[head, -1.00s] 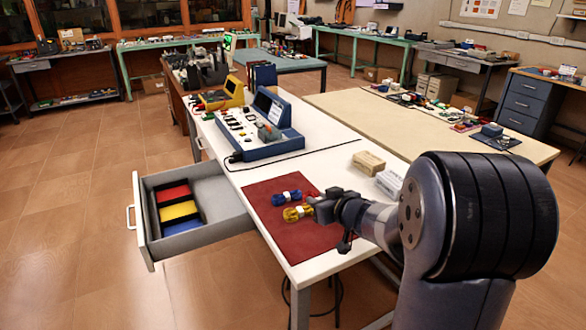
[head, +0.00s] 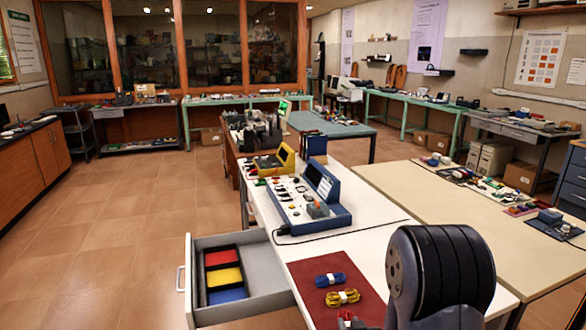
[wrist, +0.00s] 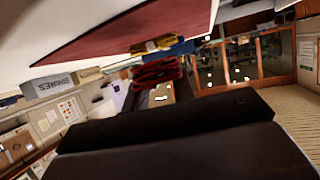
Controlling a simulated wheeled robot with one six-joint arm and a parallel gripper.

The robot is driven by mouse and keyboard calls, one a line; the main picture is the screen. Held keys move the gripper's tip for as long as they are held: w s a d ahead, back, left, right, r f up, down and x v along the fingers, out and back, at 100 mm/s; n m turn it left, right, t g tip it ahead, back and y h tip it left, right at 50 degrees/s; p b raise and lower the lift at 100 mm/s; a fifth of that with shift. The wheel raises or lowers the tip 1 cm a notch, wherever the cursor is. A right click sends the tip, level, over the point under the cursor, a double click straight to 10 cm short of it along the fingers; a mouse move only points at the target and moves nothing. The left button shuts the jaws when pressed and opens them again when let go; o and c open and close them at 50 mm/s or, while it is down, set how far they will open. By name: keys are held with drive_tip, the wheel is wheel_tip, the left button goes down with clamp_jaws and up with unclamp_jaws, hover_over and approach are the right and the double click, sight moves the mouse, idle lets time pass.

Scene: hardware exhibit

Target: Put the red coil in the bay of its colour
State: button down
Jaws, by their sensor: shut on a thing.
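The red coil (wrist: 158,72) is between the fingers of my gripper (wrist: 160,92) in the wrist view. In the head view a bit of the red coil (head: 347,316) shows at the bottom edge; the rest is out of frame. The blue coil (head: 331,279) and the yellow coil (head: 342,297), each with a white band, lie on the dark red mat (head: 312,268). The open drawer (head: 263,262) at the left holds a dark divided tray with a red bay (head: 222,259) at the back, a yellow bay (head: 224,278) in the middle and a blue bay (head: 228,295) in front.
A blue test console (head: 310,205) and a yellow instrument (head: 272,165) stand on the white bench behind the mat. A labelled box (wrist: 48,86) shows in the wrist view. The drawer's right part is empty. Open floor lies left of the drawer.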

drive_tip(key=shift+s+d+f+m+h+p, duration=0.2)
drive_tip(key=shift+s+d+f+h, duration=0.1)
drive_tip(key=shift+s, duration=0.15)
drive_tip(key=shift+s+d+f+m+h+p, duration=0.15)
drive_tip(key=shift+s+d+m+h, duration=0.1)
drive_tip(key=shift+s, duration=0.15)
idle(0.5)
